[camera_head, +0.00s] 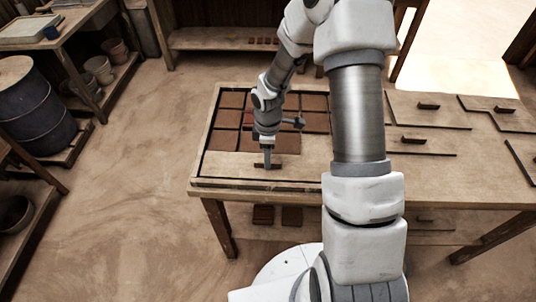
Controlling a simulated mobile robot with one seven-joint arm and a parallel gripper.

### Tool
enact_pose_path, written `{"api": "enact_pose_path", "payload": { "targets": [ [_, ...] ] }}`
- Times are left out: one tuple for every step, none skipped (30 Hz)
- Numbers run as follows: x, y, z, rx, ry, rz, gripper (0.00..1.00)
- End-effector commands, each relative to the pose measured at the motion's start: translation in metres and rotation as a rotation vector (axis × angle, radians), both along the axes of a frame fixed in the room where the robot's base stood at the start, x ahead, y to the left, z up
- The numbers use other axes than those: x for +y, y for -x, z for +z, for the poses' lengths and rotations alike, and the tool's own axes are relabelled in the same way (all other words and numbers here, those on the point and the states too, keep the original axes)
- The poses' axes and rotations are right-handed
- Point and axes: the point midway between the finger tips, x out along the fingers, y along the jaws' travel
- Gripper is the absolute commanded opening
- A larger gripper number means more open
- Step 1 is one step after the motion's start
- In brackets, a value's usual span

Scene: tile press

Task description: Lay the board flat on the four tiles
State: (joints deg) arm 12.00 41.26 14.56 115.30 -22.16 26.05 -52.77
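A pale wooden board (230,166) with a small dark handle (275,166) lies at the front of the tiled frame, looking flat or nearly so. Its right part is hidden behind my arm. My gripper (267,163) points down at the handle, its tips at or touching it. The fingers are too small to tell whether they are closed on it. Red-brown tiles (222,140) lie in rows behind the board. Any tiles under the board are hidden, so I cannot tell whether it rests on them.
The wooden table (470,185) carries several more handled boards, including one at the back (405,108) and one nearer (405,143). A dark frame edge (240,186) runs along the front. Tiles (263,215) sit on the shelf below. A barrel (32,108) stands far left.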

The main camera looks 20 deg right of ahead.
Motion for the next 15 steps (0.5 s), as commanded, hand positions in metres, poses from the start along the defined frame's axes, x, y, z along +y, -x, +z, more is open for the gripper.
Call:
{"api": "enact_pose_path", "payload": {
  "targets": [
    [0.000,0.000,0.000,0.000,0.000,0.000,0.55],
    [0.000,0.000,0.000,0.000,0.000,0.000,0.55],
    [0.000,0.000,0.000,0.000,0.000,0.000,0.55],
    [0.000,0.000,0.000,0.000,0.000,0.000,0.55],
    [0.000,0.000,0.000,0.000,0.000,0.000,0.55],
    [0.000,0.000,0.001,0.000,0.000,0.000,0.55],
    [0.000,0.000,0.002,0.000,0.000,0.000,0.55],
    [0.000,0.000,0.004,-0.001,0.000,0.000,0.55],
    [0.000,0.000,0.007,-0.001,0.000,0.000,0.55],
    [0.000,0.000,0.010,-0.001,0.000,0.000,0.55],
    [0.000,0.000,0.013,-0.001,0.000,0.000,0.55],
    [0.000,0.000,0.019,-0.002,0.001,0.000,0.55],
    [-0.001,-0.001,0.022,-0.005,0.001,-0.001,0.55],
    [-0.001,-0.001,0.028,-0.005,0.001,-0.002,0.55],
    [-0.001,-0.002,0.037,-0.006,0.000,-0.003,0.55]
  ]
}}
